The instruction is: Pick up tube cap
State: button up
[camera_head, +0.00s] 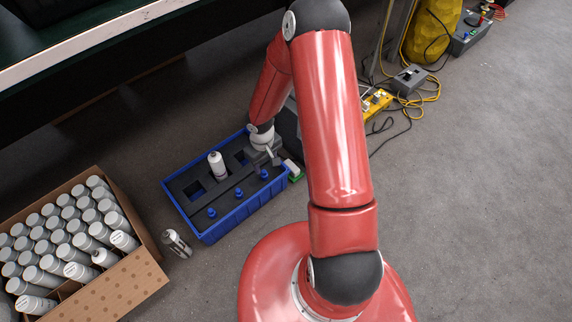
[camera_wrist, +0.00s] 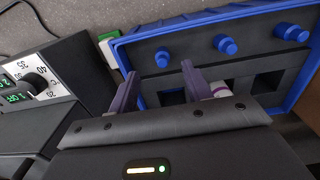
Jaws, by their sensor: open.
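Several small blue caps stand on the dark insert of a blue crate (camera_head: 207,238). In the head view they form a diagonal row: a near cap (camera_head: 211,213), a middle cap (camera_head: 238,192) and a far cap (camera_head: 264,174). The wrist view shows them along the far side as a left cap (camera_wrist: 162,58), a middle cap (camera_wrist: 227,45) and a right cap (camera_wrist: 291,32). My gripper (camera_wrist: 160,88) is open, above the crate's end, apart from the caps. A white tube (camera_head: 217,165) stands in the insert; part of it shows beside my right finger.
A cardboard box (camera_head: 115,290) full of white tubes stands at left. A loose tube (camera_head: 176,243) is on the floor between box and crate. A green-and-white block (camera_head: 293,171) sits by the crate's right end. A dark device with a dial (camera_wrist: 38,83) is at left in the wrist view.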

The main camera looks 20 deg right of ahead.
aim_at(264, 171)
jog(key=f, duration=0.3)
jog(key=f+b, duration=0.1)
jog(key=f, duration=0.1)
jog(key=w+f+b, duration=0.1)
jog(key=f, duration=0.2)
jog(key=shift+w+a+f, duration=0.1)
jog(key=shift+a+f, duration=0.1)
jog(key=shift+f, duration=0.1)
jog(key=c, duration=1)
